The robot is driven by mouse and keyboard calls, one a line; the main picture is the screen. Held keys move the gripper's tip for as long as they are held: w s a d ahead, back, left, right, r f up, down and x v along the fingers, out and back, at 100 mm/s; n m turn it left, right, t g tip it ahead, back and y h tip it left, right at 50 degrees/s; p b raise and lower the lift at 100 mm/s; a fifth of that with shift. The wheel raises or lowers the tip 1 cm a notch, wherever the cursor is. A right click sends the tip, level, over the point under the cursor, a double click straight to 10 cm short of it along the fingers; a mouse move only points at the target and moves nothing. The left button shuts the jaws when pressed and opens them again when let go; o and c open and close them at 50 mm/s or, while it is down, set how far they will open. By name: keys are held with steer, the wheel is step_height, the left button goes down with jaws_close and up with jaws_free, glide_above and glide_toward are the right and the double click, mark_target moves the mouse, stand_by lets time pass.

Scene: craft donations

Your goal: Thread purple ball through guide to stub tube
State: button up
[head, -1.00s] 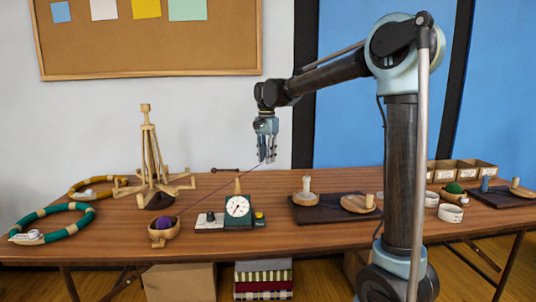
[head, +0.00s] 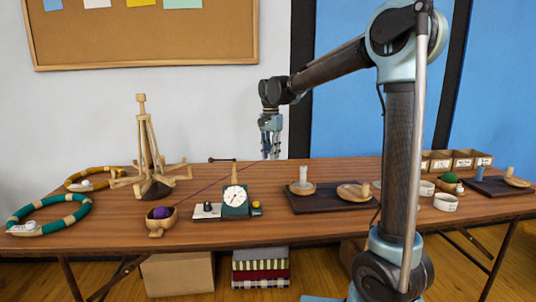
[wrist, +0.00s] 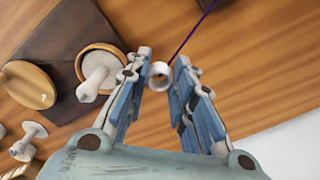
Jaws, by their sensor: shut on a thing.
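The purple ball (head: 161,212) sits in a small wooden bowl (head: 157,229) on the table's left half. A thin purple strand (head: 215,184) runs from it up past the dial device to my gripper (head: 270,155). My gripper (wrist: 163,68) is shut on a small white ring (wrist: 160,77) at the strand's end, held above the table. A pale stub tube (head: 303,175) stands upright in a round wooden holder on a dark mat; it also shows in the wrist view (wrist: 97,77), left of my fingers. I cannot tell which part is the guide or whether the strand passes through it.
A wooden winder (head: 150,175) and two ringed hoops are at left. White cups, a green ball (head: 447,179) and boxes (head: 462,159) are at right.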

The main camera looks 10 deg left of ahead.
steer(key=shift+w+d+f, duration=0.1)
steer(key=shift+w+d, duration=0.3)
steer(key=shift+d, duration=1.75)
steer(key=shift+w+d, duration=0.4)
steer(key=shift+d, duration=1.8)
steer(key=shift+w+d+f, duration=0.1)
steer(key=shift+w+d, duration=0.3)
steer(key=shift+d, duration=1.75)
steer(key=shift+f, duration=1.15)
steer(key=o, duration=0.7)
step_height(320, 180, up, 12)
steer(key=shift+w+f, duration=0.1)
steer(key=shift+d, duration=0.1)
